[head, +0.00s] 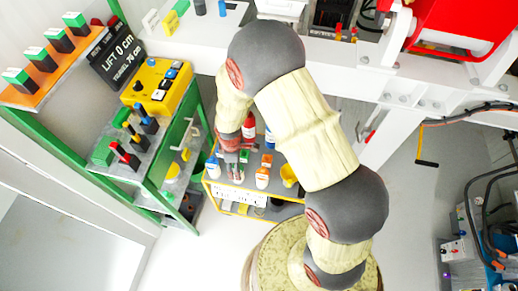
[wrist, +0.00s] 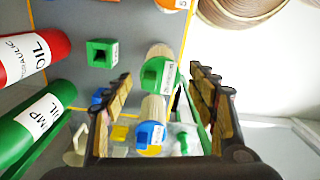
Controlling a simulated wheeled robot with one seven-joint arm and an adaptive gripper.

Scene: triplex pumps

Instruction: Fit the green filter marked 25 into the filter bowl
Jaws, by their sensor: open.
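In the wrist view a pale pleated filter with a green end cap (wrist: 155,73) stands between the tips of my open gripper (wrist: 160,76). The cap carries a white label too small to read, so I cannot confirm 25. I cannot tell whether the fingers touch it. A similar filter with a blue cap (wrist: 150,132) is nearer the palm. A separate green block (wrist: 102,53) with a label lies to the left. In the head view my gripper (head: 231,172) reaches down over the small cart. I cannot identify the filter bowl in either view.
A red oil bottle (wrist: 30,56) and a green one (wrist: 38,118) lie left of my gripper in the wrist view. The cart (head: 238,197) also holds an orange-capped white bottle (head: 262,178). A green-framed shelf (head: 150,168) stands left; pale floor is clear below.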

